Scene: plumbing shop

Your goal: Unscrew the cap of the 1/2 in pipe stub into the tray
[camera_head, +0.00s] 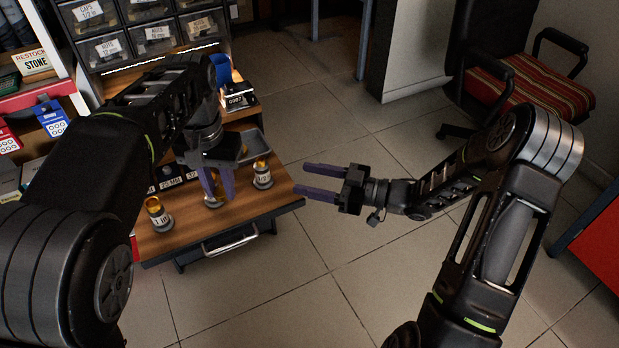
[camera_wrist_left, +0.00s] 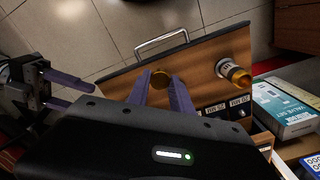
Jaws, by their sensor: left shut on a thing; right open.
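Three capped pipe stubs stand on the wooden bench. The left stub (camera_head: 158,213) is marked 1 in; the right stub (camera_head: 262,176) has a label that seems to read 1/2. The middle stub (camera_head: 212,203) is mostly hidden behind my left gripper (camera_head: 217,190), so I cannot read its label. A dark grey tray (camera_head: 259,150) sits behind the stubs. My right gripper (camera_head: 299,179) is open and empty, right of the bench.
The bench (camera_head: 220,222) has a metal handle (camera_head: 231,241) at its front. Dark labelled bins (camera_head: 151,37) stand behind it. Boxes (camera_head: 52,118) sit on a shelf at left. Open tiled floor lies to the right, with a striped chair (camera_head: 535,85) farther back.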

